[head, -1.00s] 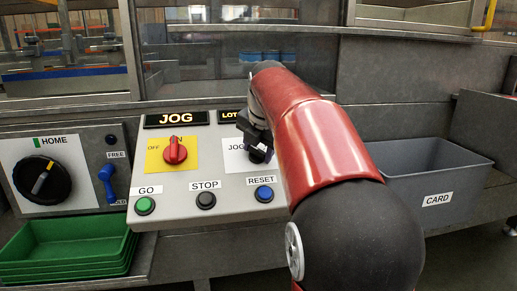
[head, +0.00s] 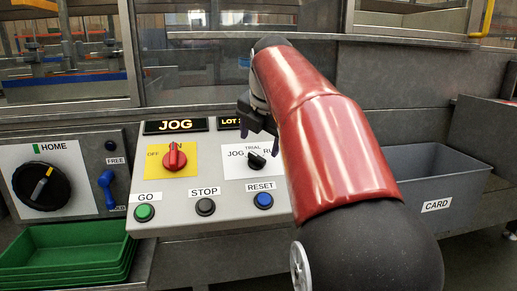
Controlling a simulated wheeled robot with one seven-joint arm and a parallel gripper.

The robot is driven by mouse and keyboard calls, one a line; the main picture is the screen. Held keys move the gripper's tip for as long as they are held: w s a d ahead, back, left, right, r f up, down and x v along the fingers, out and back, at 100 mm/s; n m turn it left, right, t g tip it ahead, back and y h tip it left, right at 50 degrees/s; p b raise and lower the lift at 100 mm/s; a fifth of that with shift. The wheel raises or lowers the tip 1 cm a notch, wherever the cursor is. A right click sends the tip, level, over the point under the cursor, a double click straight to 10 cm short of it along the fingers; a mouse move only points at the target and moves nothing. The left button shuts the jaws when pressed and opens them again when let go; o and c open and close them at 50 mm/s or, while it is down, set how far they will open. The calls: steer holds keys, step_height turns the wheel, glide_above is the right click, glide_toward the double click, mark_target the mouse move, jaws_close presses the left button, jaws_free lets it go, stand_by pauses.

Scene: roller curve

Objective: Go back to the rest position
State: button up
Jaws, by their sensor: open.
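My gripper (head: 259,136) is partly seen in the head view, in front of the control panel (head: 180,215), with its fingers pointing down. It is open, nothing shows between its fingers, and my red arm hides part of it. The black selector knob (head: 256,161), marked JOG, TRIAL and RUN, shows just below the fingers. The gripper looks apart from the knob. The panel's display reads JOG (head: 175,126).
The panel also has a red switch (head: 174,160) and GO (head: 144,212), STOP (head: 205,206) and RESET (head: 263,200) buttons. A HOME dial (head: 42,186) and blue lever (head: 107,187) are left. Green trays (head: 65,255) stand lower left, a grey CARD bin (head: 440,185) right.

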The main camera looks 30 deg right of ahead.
steer(key=shift+s+a+r, duration=0.1)
steer(key=shift+s+r, duration=0.25)
steer(key=shift+r, duration=0.25)
steer(key=s+a+f+m, duration=0.7)
steer(key=s+f+m, duration=0.4)
steer(key=m, duration=0.1)
steer(key=s+a+f+m+y, duration=0.1)
steer(key=s+a+f+m, duration=0.6)
steer(key=s+f+m, duration=0.4)
steer(key=shift+s+a+f+m+y, duration=0.3)
steer(key=shift+s+f+m, duration=0.15)
steer(key=shift+f, duration=0.35)
